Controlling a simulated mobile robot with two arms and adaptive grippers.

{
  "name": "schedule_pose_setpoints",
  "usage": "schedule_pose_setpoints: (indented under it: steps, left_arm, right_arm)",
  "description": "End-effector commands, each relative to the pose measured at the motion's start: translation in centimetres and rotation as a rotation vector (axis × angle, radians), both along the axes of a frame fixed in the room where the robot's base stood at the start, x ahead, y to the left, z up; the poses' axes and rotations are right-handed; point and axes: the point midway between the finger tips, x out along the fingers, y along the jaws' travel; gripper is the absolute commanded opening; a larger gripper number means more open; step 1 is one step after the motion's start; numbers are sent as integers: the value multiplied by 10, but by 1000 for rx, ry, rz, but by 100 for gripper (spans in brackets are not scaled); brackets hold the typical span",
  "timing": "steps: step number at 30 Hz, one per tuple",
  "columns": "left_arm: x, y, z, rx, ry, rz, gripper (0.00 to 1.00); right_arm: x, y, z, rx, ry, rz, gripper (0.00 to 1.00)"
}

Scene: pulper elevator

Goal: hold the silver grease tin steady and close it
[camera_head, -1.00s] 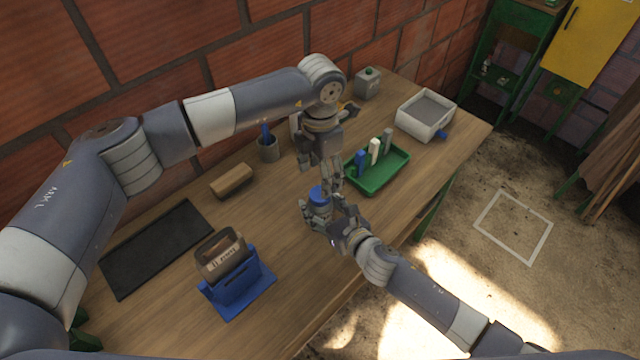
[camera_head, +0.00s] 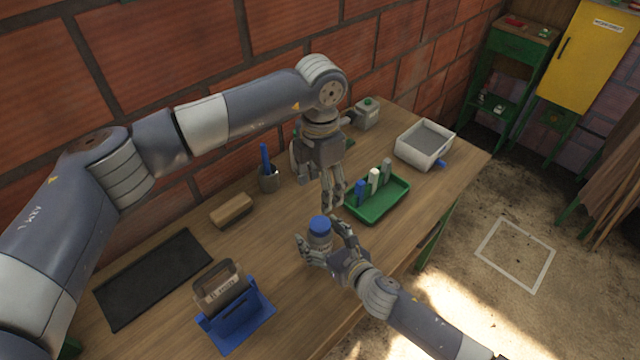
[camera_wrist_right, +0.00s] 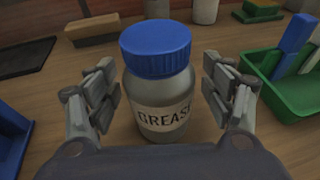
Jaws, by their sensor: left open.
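The silver grease tin (camera_head: 318,243) is a jar with a GREASE label and a blue lid (camera_head: 320,225). It stands upright on the bench; in the right wrist view the tin (camera_wrist_right: 160,103) and lid (camera_wrist_right: 156,48) fill the middle. The lid sits level on top; how tightly it is screwed on cannot be told. My right gripper (camera_head: 323,240) is around the tin, one finger set on each side, with narrow gaps showing in the wrist view. My left gripper (camera_head: 332,198) is open and empty, fingers pointing down, above and behind the lid and apart from it.
A green tray (camera_head: 378,207) with upright markers is right of the tin. A blue stand (camera_head: 238,318), brush (camera_head: 231,210), black mat (camera_head: 152,278), pen cup (camera_head: 269,180) and grey-white bin (camera_head: 423,150) are also on the wooden bench. Bare bench lies left of the tin.

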Motion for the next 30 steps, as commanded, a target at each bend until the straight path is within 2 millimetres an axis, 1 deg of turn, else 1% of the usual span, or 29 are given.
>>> schedule_pose_setpoints:
  steps: [5,10,14,21,24,27,30]
  left_arm:
    - [0,0,0,0,0,0,63]
    - [0,0,0,0,0,0,63]
    - [0,0,0,0,0,0,63]
    - [0,0,0,0,0,0,63]
    - [0,0,0,0,0,0,63]
    - [0,0,0,0,0,0,63]
    - [0,0,0,0,0,0,63]
  right_arm:
    - [-1,-1,0,0,0,0,75]
    - [-11,-8,3,-2,0,1,75]
    - [-29,-20,10,-2,1,2,75]
    - [-68,-46,24,-1,2,0,75]
    - [-81,-54,29,-1,3,1,75]
    - [-89,-60,32,0,2,1,75]
    - [-94,-63,35,-1,1,0,75]
